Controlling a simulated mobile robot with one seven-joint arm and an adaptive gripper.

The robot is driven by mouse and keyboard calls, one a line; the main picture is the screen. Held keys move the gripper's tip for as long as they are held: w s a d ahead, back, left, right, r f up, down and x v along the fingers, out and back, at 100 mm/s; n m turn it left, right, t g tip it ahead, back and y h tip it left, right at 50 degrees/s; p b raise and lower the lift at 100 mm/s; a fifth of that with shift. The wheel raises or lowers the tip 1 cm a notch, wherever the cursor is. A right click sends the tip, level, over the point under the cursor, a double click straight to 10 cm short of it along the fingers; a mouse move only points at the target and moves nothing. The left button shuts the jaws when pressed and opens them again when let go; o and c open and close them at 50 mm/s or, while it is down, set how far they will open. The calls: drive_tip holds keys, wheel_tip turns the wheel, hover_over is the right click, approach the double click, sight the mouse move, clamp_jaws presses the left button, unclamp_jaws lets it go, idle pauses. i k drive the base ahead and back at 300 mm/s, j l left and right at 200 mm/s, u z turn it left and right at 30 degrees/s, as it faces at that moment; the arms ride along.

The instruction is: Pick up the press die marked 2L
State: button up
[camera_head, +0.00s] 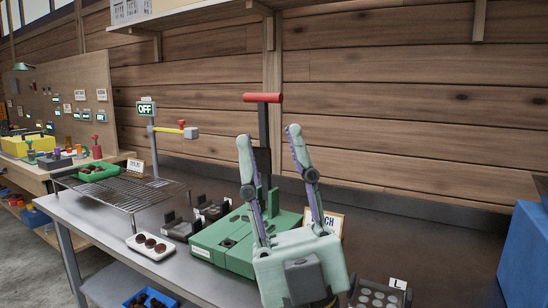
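My gripper (268,135) is in the front middle, fingers pointing up and spread apart, with nothing between them. It is in front of a green press (228,240) with a tall dark post and a red T-handle (262,98). Small dark blocks, possibly press dies, stand on the bench left of the press: one nearer block (180,226) and another just behind it (212,209). No 2L mark is legible on either. My gripper is to the right of these blocks and apart from them. It hides part of the press and of a sign (332,219).
A white tray (135,241) of brown pieces lies near the bench's front edge. A wire rack (130,196) bears a green tray (82,176). A dark tray (367,284) with round cells sits at lower right. A blue box (525,255) stands far right. The back right bench is clear.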

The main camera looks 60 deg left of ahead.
sight(212, 209)
drive_tip(key=u, duration=1.45)
